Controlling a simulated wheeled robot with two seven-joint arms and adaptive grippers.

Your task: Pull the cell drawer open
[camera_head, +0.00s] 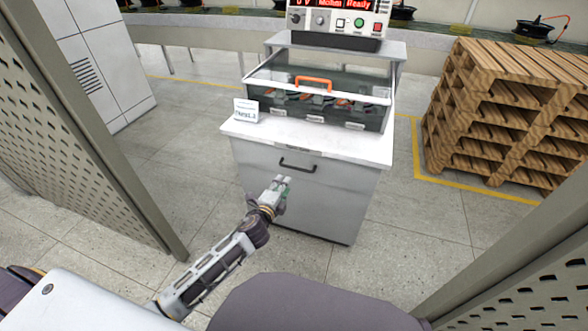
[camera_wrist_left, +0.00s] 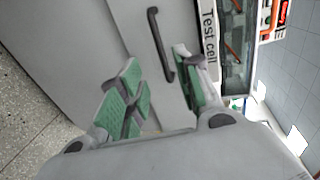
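The cell drawer (camera_head: 262,164) is the upper front of a light grey cabinet and looks shut. Its dark bar handle (camera_head: 297,166) runs across the drawer front. The handle also shows in the left wrist view (camera_wrist_left: 160,44). My left gripper (camera_head: 284,181) is in front of the cabinet, just below the handle in the head view. In the left wrist view its green-padded fingers (camera_wrist_left: 158,84) are spread apart with nothing between them, and the handle lies beyond the fingertips. My right gripper is in neither view.
On the cabinet top stand a clear-lidded box with an orange handle (camera_head: 314,82), a small white sign (camera_head: 246,111) and a tester (camera_head: 338,20) behind. Wooden pallets (camera_head: 505,110) stand at right. Perforated panels (camera_head: 75,130) flank me. The floor before the cabinet is clear.

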